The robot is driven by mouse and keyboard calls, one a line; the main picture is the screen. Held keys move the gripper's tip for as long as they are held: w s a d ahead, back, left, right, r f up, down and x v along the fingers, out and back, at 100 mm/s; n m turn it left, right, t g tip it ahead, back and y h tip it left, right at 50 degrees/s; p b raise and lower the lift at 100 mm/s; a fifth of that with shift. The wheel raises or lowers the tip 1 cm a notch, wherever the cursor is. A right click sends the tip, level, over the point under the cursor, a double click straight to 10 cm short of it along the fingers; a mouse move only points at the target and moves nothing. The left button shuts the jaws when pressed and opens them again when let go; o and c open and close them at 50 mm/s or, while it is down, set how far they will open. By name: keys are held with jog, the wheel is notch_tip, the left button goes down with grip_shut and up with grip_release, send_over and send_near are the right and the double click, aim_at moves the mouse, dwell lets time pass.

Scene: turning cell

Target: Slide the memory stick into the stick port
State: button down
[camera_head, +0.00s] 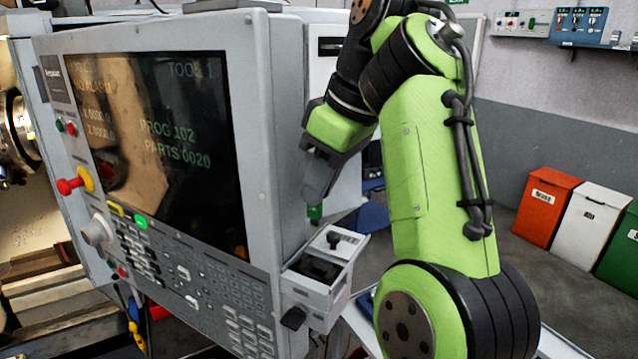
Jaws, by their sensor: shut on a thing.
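My gripper (315,198) hangs from the green arm beside the right side of the machine's control panel, fingers pointing down. It is shut on a small green piece, which I take to be the memory stick (315,213); only its lower end shows below the fingers. The stick is in the air, above a small grey box (341,283) fixed to the panel's lower right side. The box top has a dark recess and a small black knob (334,239). I cannot make out the stick port for certain.
The control panel (258,120) with its screen, keys and red knob (68,186) fills the left. A black tab (293,318) juts out below the box. Orange (545,205), white (590,225) and green bins stand by the right wall. Floor before the bins is clear.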

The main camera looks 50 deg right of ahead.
aim_at(320, 215)
jog(key=f, duration=0.3)
jog(key=shift+s+a+f, duration=0.2)
jog(key=shift+s+f, duration=0.1)
jog(key=shift+s, duration=0.05)
notch_tip(320, 215, down, 4)
jog(key=b, duration=0.3)
jog(key=shift+s+a+f, duration=0.1)
jog(key=shift+a+f, duration=0.05)
jog(key=shift+s+f+b, duration=0.1)
jog(key=shift+f+b, duration=0.2)
jog(key=shift+b, duration=0.05)
jog(key=shift+f, duration=0.55)
